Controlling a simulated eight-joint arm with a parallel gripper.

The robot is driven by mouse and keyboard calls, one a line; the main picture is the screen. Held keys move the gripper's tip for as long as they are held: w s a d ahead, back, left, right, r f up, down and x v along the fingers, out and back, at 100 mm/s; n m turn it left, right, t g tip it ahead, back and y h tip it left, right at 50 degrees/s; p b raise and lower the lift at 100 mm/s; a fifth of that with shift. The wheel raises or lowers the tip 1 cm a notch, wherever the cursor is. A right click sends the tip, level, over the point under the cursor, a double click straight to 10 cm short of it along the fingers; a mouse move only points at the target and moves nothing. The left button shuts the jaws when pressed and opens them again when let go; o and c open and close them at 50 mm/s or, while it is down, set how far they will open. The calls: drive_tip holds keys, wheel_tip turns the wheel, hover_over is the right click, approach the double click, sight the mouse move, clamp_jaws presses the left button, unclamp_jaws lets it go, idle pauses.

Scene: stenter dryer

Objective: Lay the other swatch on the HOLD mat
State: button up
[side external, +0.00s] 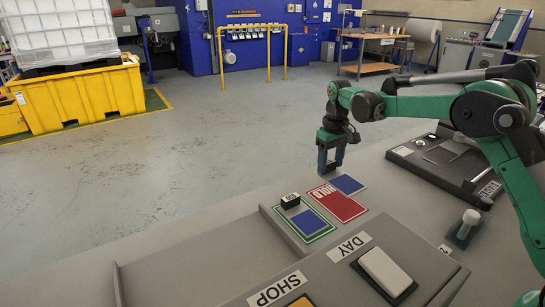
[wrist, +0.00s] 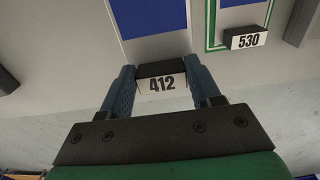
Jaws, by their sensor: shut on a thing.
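My gripper (side external: 330,165) points down and is shut on a small dark block marked 412 (wrist: 161,83), which sits between the fingertips. A blue swatch (wrist: 150,18) extends from that block; it also shows in the side view (side external: 347,185), just right of the fingertips. There it overlaps or borders the far right edge of the red HOLD mat (side external: 338,205). I cannot tell the height between swatch and mat. The HOLD mat does not show in the wrist view. Another blue swatch (side external: 309,222) with a block marked 530 (wrist: 245,38) lies on a green-bordered mat (side external: 328,233).
The green-bordered mat is directly beside the HOLD mat. A dark fixture (side external: 440,160) is at the right. The grey bench is bare left of the mats.

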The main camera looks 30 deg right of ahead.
sight(329, 172)
drive_tip(key=shift+f, duration=2.85)
drive_tip(key=o, duration=1.3)
drive_tip(key=shift+o, duration=0.2)
